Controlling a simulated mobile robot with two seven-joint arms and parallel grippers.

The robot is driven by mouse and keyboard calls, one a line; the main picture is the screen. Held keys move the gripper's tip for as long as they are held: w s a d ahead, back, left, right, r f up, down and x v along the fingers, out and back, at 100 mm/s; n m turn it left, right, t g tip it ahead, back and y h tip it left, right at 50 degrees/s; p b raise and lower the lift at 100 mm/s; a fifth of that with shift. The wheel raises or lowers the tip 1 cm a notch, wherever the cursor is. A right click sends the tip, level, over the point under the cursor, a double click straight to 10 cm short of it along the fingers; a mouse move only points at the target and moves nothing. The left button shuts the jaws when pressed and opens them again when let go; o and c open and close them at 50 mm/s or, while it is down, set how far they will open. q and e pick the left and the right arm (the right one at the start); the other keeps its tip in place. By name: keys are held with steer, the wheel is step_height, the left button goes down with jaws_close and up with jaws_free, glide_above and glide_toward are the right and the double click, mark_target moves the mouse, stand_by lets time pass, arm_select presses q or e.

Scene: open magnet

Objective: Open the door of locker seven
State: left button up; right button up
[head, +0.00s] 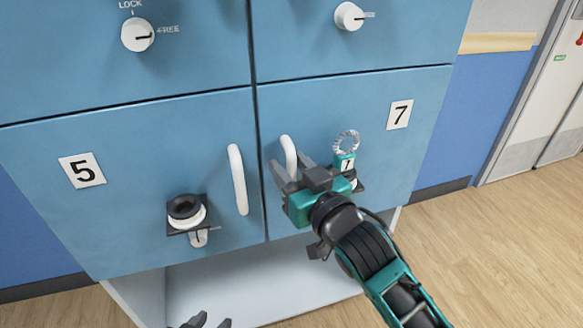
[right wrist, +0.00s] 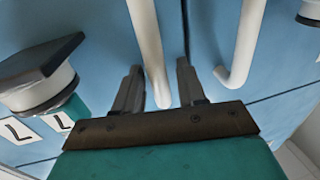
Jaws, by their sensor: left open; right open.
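The blue door of locker seven (head: 415,150) is shut, with a white "7" label (head: 400,114) at its upper right. Its white bar handle (head: 288,150) is near its left edge and is partly hidden by my right gripper (head: 291,168). The right gripper is open. In the right wrist view the handle (right wrist: 149,45) runs between the spread fingers (right wrist: 158,78); I cannot tell whether they touch it. A teal tag marked 7 (head: 345,163) with a clear ring is at the dark lock bracket. My left gripper (head: 208,322) is open and empty at the bottom edge.
Locker five's door (head: 120,220) is on the left, with its own white handle (head: 238,180) close by and a black-and-white knob (head: 186,210). Upper lockers have white dials (head: 138,35). An open white space lies below, and wooden floor (head: 500,240) is clear on the right.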

jaws_close()
steer(key=shift+s, duration=0.1)
stand_by(0.6)
